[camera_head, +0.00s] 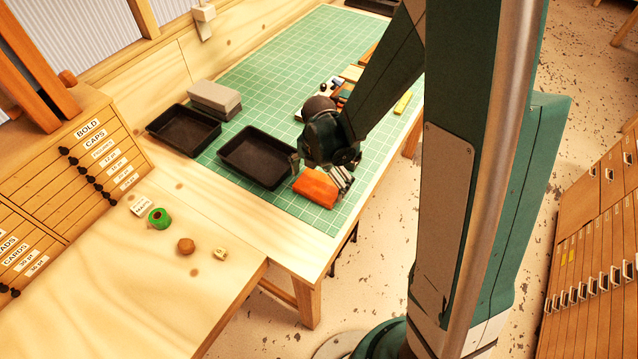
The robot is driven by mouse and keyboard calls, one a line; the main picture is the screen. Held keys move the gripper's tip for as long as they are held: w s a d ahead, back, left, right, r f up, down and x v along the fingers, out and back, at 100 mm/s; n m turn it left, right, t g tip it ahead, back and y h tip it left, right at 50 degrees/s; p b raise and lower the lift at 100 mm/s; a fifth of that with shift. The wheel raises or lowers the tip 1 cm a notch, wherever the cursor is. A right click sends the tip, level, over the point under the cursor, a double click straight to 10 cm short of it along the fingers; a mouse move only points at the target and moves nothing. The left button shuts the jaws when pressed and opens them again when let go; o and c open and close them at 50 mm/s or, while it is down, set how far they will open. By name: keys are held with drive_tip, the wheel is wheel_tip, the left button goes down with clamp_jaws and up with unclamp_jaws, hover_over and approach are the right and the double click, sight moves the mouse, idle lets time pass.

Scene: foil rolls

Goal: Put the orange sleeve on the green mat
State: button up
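The orange sleeve (316,188) is a flat orange piece at the near end of the green mat (285,62). It appears to lie on the mat, but a small gap beneath it would be hard to see. My gripper (321,174) is right at the sleeve's far side, pointing down. One dark finger shows near the sleeve's upper left corner and a silvery finger part at its right edge. The gripper partly covers the sleeve's far edge. I cannot tell whether the fingers touch or grip it.
Two black trays (283,178) and a grey box (214,97) stand left of the gripper. Several small items (350,73) lie behind my arm, with a yellow piece (403,101) at the mat's right edge. A green tape roll (160,217) sits on the wooden bench.

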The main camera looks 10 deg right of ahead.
sight(319, 185)
drive_tip(key=shift+r, duration=0.25)
wheel_tip(319, 185, up, 12)
idle(1.1)
drive_tip(key=shift+f, duration=0.1)
idle(0.4)
drive_tip(key=s+d+r+m+t, duration=0.3)
drive_tip(key=s+r+m, duration=0.5)
drive_tip(key=m, duration=0.5)
drive_tip(key=s+d+r+m+t, duration=0.3)
drive_tip(key=s+r+m, duration=0.4)
drive_tip(key=m, duration=0.7)
wheel_tip(319, 185, up, 2)
drive_tip(key=shift+s+d+r+t, duration=0.2)
drive_tip(key=shift+s+d+t, duration=0.2)
drive_tip(key=shift+t, duration=0.2)
